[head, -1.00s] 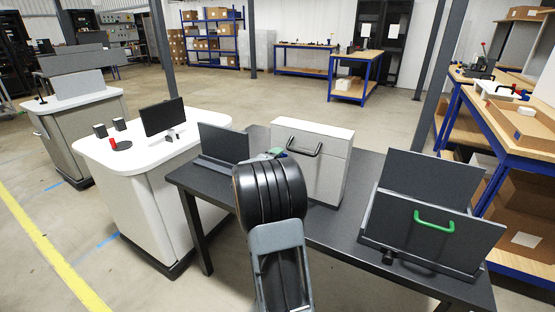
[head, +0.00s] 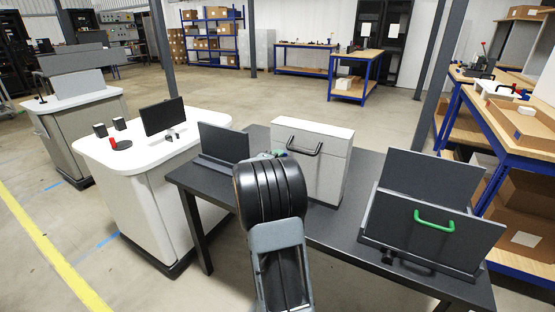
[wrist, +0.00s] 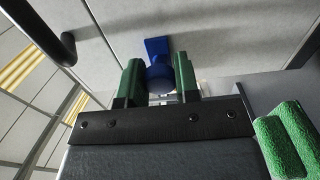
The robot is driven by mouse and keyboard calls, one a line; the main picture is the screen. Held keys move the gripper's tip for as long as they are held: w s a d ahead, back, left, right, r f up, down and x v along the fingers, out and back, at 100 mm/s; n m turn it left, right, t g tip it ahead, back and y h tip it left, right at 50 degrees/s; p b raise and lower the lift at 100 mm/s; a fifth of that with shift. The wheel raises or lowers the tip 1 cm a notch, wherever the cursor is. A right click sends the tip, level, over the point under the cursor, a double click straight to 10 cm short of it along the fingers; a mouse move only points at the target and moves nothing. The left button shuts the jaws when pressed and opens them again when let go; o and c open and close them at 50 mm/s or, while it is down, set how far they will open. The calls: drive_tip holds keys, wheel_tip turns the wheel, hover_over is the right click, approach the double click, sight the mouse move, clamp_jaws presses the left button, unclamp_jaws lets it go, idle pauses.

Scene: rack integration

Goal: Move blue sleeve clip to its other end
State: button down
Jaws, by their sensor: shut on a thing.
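In the wrist view, the blue sleeve clip (wrist: 157,62) sits between the two green fingers of my gripper (wrist: 158,72), which is shut on it. The clip has a rounded near part and a flat tab pointing away. A pale panelled surface lies behind it. In the head view my own arm hides most of the gripper and all of the clip. The arm's end is over the dark table (head: 350,205), in front of the light grey cabinet (head: 322,172). The clip's sleeve cannot be made out.
A green textured piece (wrist: 287,142) is close at the lower right of the wrist view. The cabinet has a dark handle (head: 305,148). A dark panel (head: 223,142) stands left of my arm.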

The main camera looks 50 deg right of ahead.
drive_tip(key=shift+s+f+b, duration=0.1)
drive_tip(key=shift+s+b, duration=0.05)
drive_tip(key=shift+b, duration=0.15)
drive_tip(key=s+b, duration=0.1)
drive_tip(key=s+d+b, duration=0.1)
drive_tip(key=s+b, duration=0.1)
drive_tip(key=shift+s, duration=0.2)
drive_tip(key=c, duration=1)
unclamp_jaws()
drive_tip(key=shift+s, duration=0.15)
drive_tip(key=shift+o, duration=0.8)
drive_tip(key=shift+a, duration=0.15)
drive_tip(key=v, duration=1.3)
drive_tip(key=shift+a, duration=0.35)
